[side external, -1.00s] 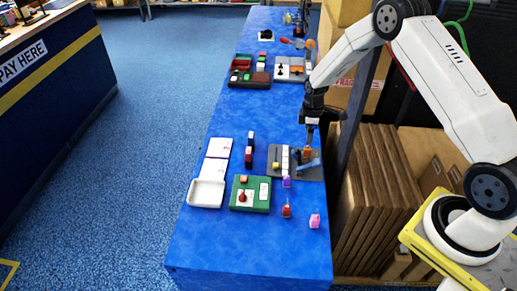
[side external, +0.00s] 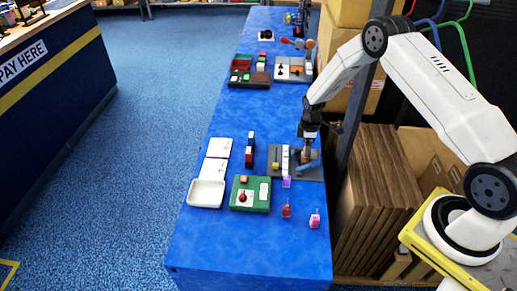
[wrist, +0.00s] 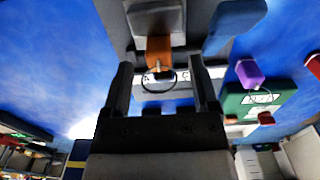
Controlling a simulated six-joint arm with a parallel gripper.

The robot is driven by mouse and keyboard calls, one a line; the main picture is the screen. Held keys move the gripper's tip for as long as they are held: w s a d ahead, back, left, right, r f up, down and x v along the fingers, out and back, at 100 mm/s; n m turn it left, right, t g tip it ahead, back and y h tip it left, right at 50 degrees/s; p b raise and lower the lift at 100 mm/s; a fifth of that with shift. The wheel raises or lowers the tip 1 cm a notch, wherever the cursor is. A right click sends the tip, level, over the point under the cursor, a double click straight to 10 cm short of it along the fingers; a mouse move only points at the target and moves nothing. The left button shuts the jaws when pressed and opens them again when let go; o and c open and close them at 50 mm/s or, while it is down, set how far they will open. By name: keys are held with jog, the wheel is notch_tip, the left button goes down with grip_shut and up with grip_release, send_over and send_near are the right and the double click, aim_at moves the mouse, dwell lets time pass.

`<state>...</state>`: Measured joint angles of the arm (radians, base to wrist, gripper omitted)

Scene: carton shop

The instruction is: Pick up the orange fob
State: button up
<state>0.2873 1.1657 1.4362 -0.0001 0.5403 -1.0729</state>
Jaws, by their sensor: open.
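The orange fob (wrist: 158,50) shows in the wrist view just ahead of my fingertips, in the gap between them. It has a dark metal ring on its near end. It lies at a dark grey tray (side external: 275,149) on the blue table; in the side view my gripper (side external: 306,150) mostly hides it. My gripper also shows in the wrist view (wrist: 162,78), with its two dark fingers apart, one on each side of the ring and nothing clamped between them. Whether a finger touches the fob cannot be told.
A blue piece (side external: 307,167) lies on the grey tray close to the fob. A purple fob (side external: 286,182), a red fob (side external: 286,211) and a pink fob (side external: 314,221) stand nearer the front. A green tray (side external: 262,207) is at front left. Cartons and a post stand right of the table.

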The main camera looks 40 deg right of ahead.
jog(key=shift+f, duration=1.05)
grip_shut()
